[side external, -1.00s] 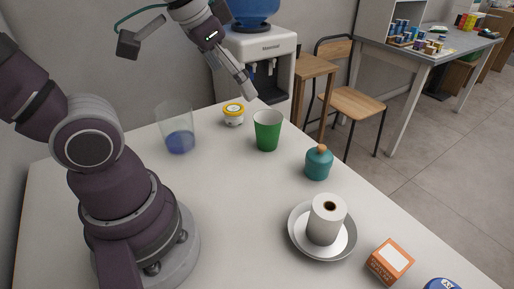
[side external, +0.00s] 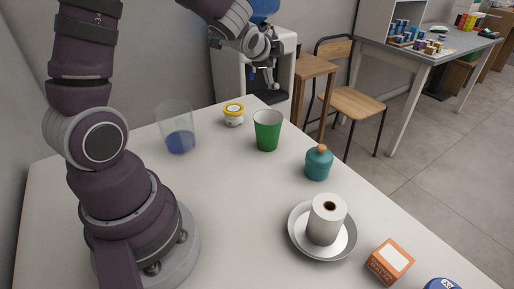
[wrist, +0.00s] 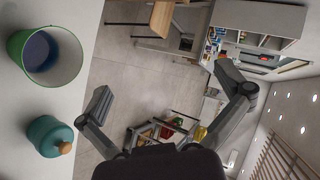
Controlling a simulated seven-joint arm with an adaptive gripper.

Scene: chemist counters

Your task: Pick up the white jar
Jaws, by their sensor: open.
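The white jar (side external: 234,115) with a yellow lid stands upright near the far edge of the white table in the side external view, left of and behind a green cup (side external: 267,130). It does not show in the wrist view. My gripper (side external: 271,80) is open and empty, in the air up and to the right of the jar, in front of the water dispenser in the picture. In the wrist view, my gripper (wrist: 162,92) has its fingers spread, with only the floor and distant furniture between them.
A clear glass with blue contents (side external: 177,130) stands left of the jar. A teal bottle (side external: 318,166), a paper roll (side external: 325,221) on a plate (side external: 297,240) and an orange box (side external: 389,262) stand nearer. The mid-table is clear.

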